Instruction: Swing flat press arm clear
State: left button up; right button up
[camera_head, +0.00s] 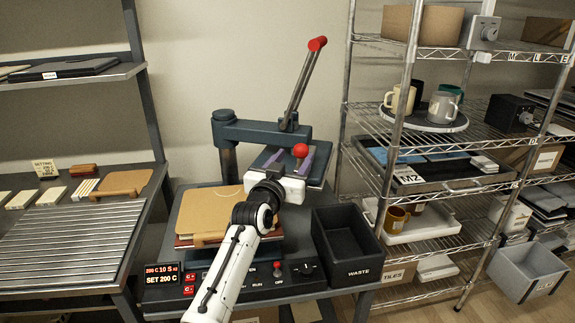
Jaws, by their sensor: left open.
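The flat press stands on a bench, with a dark post and a teal press arm (258,131) reaching right. Its long lever (299,82) is raised and ends in a red grip. The upper plate hangs under the arm's right end, right of the base. A red ball knob (300,150) shows at its front. The gripper body hides part of the plate's front. My right gripper is not in view.
Tan boards (205,211) lie on the press base, left of my gripper. A control panel (240,280) with a red display runs along the front. A black waste bin (326,216) stands close at right. A wire rack (397,145) with mugs is beyond it; shelves stand at left.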

pick_arm(q)
jog(key=shift+v, duration=2.25)
